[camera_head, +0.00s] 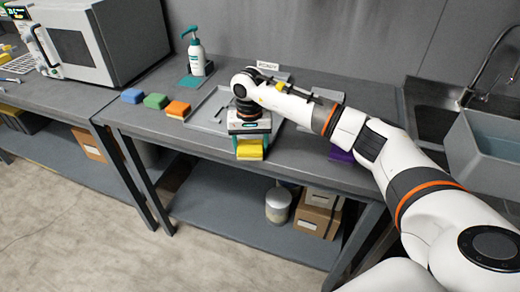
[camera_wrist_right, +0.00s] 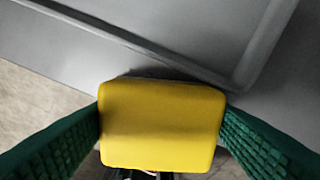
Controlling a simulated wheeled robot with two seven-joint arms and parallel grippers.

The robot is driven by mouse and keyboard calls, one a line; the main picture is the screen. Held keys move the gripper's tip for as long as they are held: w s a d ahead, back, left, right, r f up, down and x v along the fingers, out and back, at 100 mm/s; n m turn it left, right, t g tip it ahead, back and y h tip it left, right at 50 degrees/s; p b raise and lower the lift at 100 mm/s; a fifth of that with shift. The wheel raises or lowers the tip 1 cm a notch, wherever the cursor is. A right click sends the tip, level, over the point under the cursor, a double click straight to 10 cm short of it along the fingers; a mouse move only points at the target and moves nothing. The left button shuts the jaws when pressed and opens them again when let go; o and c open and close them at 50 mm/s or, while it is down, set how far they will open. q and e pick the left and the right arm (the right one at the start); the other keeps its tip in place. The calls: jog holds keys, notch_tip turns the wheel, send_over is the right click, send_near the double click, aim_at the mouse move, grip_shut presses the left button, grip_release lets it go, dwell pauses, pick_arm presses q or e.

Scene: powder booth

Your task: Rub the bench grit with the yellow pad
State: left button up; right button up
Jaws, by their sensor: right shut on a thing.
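My right gripper (camera_head: 250,140) is shut on the yellow pad (camera_head: 250,150) above the front part of the grey bench (camera_head: 190,138). In the right wrist view the yellow pad (camera_wrist_right: 160,125) sits between two green ridged fingers. A grey tray (camera_head: 200,115) with a raised rim lies on the bench just behind the gripper, partly hidden by my right arm. A small dark mark shows inside the tray; I cannot tell whether it is grit. The pad's underside is hidden, so contact with the bench cannot be told. My left gripper is not in view.
Blue (camera_head: 132,96), green (camera_head: 155,101) and orange (camera_head: 178,109) pads stand in a row left of the tray. A pump bottle (camera_head: 196,58) is behind them, and a microwave (camera_head: 80,40) at far left. A purple item (camera_head: 341,155) and a sink (camera_head: 425,105) lie right.

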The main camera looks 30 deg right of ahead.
aim_at(241, 140)
jog(key=shift+w+a+r+b, duration=0.1)
jog(key=shift+w+r+b, duration=0.05)
jog(key=shift+w+b, duration=0.55)
jog(key=shift+w+a+b, duration=0.35)
jog(key=shift+w+a, duration=0.35)
jog(key=shift+w, duration=0.3)
jog(key=shift+s+d, duration=0.15)
jog(key=shift+s, duration=0.05)
jog(key=shift+s+d+f, duration=0.4)
jog(key=shift+s+d, duration=0.35)
jog(key=shift+s, duration=0.1)
jog(key=shift+s+d, duration=1.4)
jog(key=shift+s, duration=0.25)
jog(key=shift+s+d, duration=0.45)
jog(key=shift+s+d+f, duration=0.15)
jog(key=shift+s+d, duration=0.75)
jog(key=shift+s, duration=0.05)
jog(key=shift+s+d, duration=0.15)
jog(key=shift+s, duration=0.15)
